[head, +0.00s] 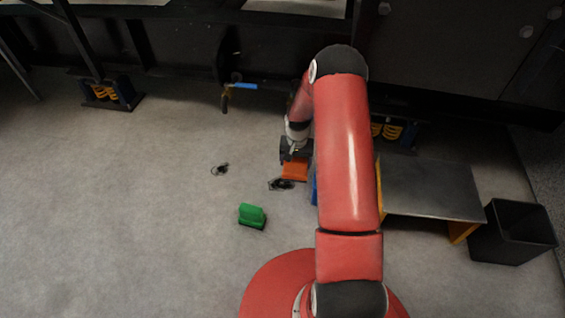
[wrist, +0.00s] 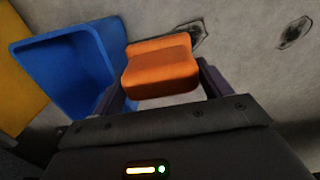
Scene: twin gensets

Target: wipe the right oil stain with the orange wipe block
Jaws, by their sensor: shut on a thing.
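My gripper (wrist: 158,88) is shut on the orange wipe block (wrist: 160,66), one finger on each side of it. In the head view the orange block (head: 295,171) shows below the dark gripper (head: 291,156), partly covered by it. The right oil stain (head: 279,184) is a dark patch on the floor just left of the block. In the wrist view this stain (wrist: 196,34) lies right beyond the block, which hides part of it. I cannot tell whether the block touches the floor. The left stain (head: 220,169) lies farther left, apart from the block.
A green block (head: 251,214) stands on the floor at front left. A blue bin (wrist: 60,68) is close beside the gripper. A metal-topped bench (head: 430,188) and a black bin (head: 512,232) stand at right. Dark genset framing runs along the back. The left floor is clear.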

